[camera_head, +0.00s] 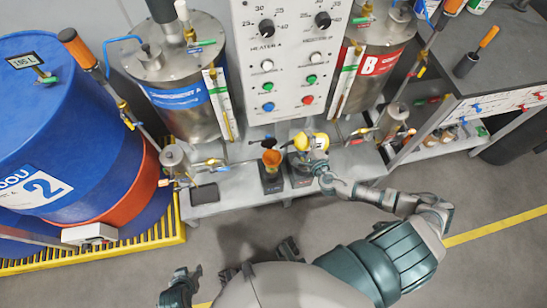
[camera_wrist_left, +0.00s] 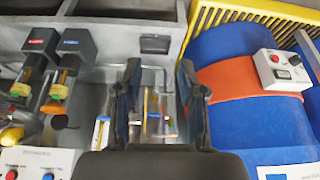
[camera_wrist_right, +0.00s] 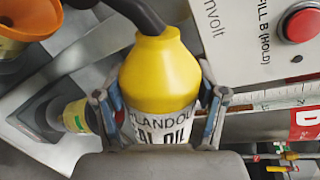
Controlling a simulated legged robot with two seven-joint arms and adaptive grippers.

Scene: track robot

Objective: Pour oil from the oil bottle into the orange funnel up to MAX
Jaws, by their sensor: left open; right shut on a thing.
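The orange funnel (camera_head: 271,160) stands over a black block at the front of the bench. Its rim also shows at the upper left of the right wrist view (camera_wrist_right: 28,22). My right gripper (camera_wrist_right: 160,108) is shut around the oil bottle (camera_wrist_right: 165,75), which has a yellow top, a white label and a black curved spout. In the head view the bottle (camera_head: 302,141) is just right of the funnel. The spout tip is cut off in the right wrist view. No oil stream or MAX mark can be made out. My left gripper (camera_wrist_left: 158,70) is open and empty.
A blue drum with an orange band (camera_head: 75,140) stands left. A white control panel (camera_head: 288,60) and two metal tanks stand behind the funnel. A dark pad (camera_head: 204,193) lies on the bench front. A grey workbench (camera_head: 500,65) stands right. The floor in front is open.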

